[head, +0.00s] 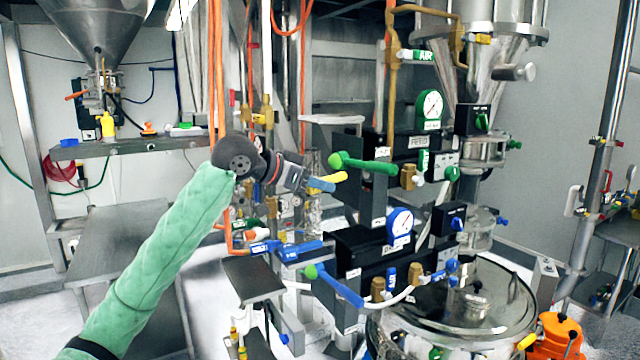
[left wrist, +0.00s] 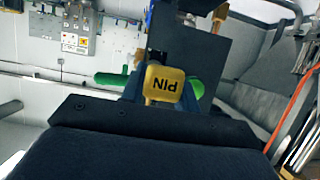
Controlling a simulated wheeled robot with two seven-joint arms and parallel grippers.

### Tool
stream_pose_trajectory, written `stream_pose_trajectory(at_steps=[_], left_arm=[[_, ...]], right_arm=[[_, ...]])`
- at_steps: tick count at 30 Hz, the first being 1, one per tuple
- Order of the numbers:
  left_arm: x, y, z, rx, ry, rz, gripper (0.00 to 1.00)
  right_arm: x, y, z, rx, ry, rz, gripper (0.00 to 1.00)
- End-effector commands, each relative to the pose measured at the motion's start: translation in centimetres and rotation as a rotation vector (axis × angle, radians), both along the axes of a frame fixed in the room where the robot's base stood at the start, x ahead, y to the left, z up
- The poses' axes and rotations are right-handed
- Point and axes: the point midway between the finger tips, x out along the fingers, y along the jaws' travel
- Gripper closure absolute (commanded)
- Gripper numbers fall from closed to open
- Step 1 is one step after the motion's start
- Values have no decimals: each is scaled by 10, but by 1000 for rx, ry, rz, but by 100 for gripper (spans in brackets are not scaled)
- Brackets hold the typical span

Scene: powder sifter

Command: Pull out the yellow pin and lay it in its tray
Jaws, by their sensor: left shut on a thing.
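The yellow pin (head: 337,176) shows at the tip of my left gripper (head: 322,183) in the head view. In the left wrist view its yellow tag (left wrist: 165,83) reads PIN and sits between the blue fingers, which are shut on it. The gripper is just left of the green-handled lever and the dark upright plate. I cannot tell whether the pin's shaft is still in a hole, as the gripper and tag hide it. I cannot make out the pin's tray for sure. My right gripper is not in view.
A green lever (head: 365,165) and a dark box with a blue-rimmed gauge (head: 400,222) stand close right of the gripper. Blue handles (head: 300,248) lie below. Orange hoses (head: 217,80) hang behind my arm. A grey plate (head: 253,280) is below, and a steel vessel (head: 450,320) is lower right.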

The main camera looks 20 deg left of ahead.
Motion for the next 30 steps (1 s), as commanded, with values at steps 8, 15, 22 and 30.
stream_pose_trajectory(at_steps=[8,15,22,30], left_arm=[[-11,9,0,0,-1,2,94],[-20,16,-1,0,0,0,94],[-29,23,0,0,-1,1,94],[-39,31,0,1,0,2,94]], right_arm=[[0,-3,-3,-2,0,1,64],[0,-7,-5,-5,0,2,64],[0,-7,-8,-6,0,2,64],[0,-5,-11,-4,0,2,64]])
